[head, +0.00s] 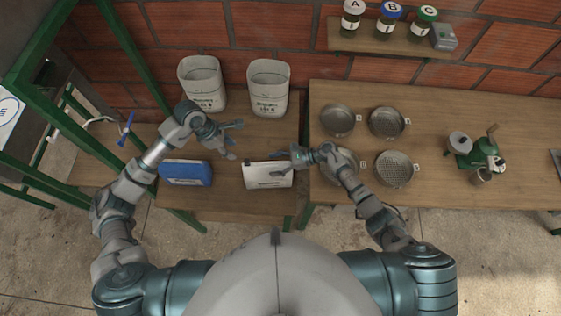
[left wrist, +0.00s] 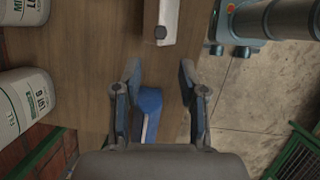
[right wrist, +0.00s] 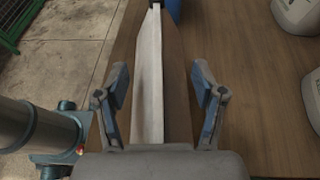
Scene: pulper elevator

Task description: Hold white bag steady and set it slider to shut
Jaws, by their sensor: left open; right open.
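The white bag (head: 268,178) stands on the low wooden table, with a dark strip along its top edge. In the right wrist view its long pale top (right wrist: 149,80) runs between the fingers of my right gripper (right wrist: 160,82), which is open. My right gripper (head: 284,159) is at the bag's upper right in the head view; I cannot tell if it touches. My left gripper (head: 237,139) is open and empty, above and between the white and blue bags.
A blue bag (head: 186,173) stands left of the white one. Two white containers (head: 203,84) (head: 268,88) stand behind. Several round sieves (head: 387,122) and a green grinder (head: 474,152) are on the right table. A green frame (head: 75,130) stands at left.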

